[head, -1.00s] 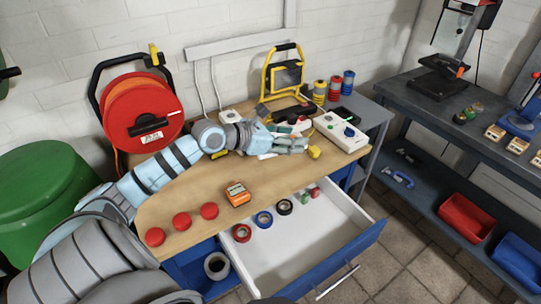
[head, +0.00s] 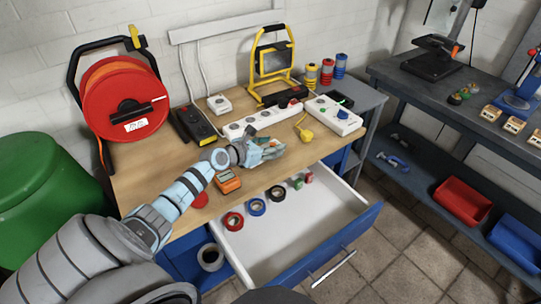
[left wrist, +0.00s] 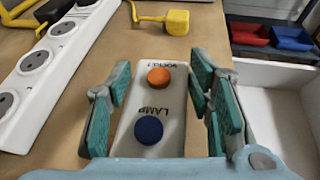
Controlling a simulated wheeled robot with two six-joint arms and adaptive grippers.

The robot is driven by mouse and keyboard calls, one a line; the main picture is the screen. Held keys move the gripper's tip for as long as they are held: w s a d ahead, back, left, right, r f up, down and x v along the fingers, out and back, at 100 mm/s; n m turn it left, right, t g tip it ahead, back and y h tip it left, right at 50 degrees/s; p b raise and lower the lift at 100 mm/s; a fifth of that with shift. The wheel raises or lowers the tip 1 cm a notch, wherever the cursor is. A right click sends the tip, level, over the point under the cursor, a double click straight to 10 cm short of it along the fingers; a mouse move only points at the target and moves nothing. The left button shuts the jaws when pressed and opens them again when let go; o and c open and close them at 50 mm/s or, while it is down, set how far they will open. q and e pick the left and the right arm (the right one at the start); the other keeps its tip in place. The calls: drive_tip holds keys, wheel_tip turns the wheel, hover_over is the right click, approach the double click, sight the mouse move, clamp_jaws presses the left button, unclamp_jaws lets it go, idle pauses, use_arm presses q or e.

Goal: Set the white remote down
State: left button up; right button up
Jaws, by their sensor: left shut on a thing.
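The white remote (left wrist: 150,100) is in the left wrist view, a flat pale slab with an orange button, a blue button and the word LAMP. My left gripper (left wrist: 155,85) has its green-padded fingers along both long sides of it and is shut on it. In the head view the left gripper (head: 268,150) is over the front part of the wooden bench top (head: 150,185), in front of the power strip. The fingers largely hide the remote there. I cannot tell whether its underside touches the wood. My right gripper does not show.
A white power strip (head: 245,128) lies behind the gripper, with a yellow plug (head: 306,134) to the right. An orange meter (head: 228,181) and a red disc (head: 199,201) lie near the front edge. The open drawer (head: 318,213) holds tape rolls. Bare wood shows between these.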

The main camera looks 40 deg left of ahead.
use_arm(q)
drive_tip(key=shift+f, duration=0.85)
drive_tip(key=shift+s+r, duration=0.1)
drive_tip(key=shift+r, duration=0.05)
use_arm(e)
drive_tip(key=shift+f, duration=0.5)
use_arm(q)
drive_tip(key=o, duration=1.5)
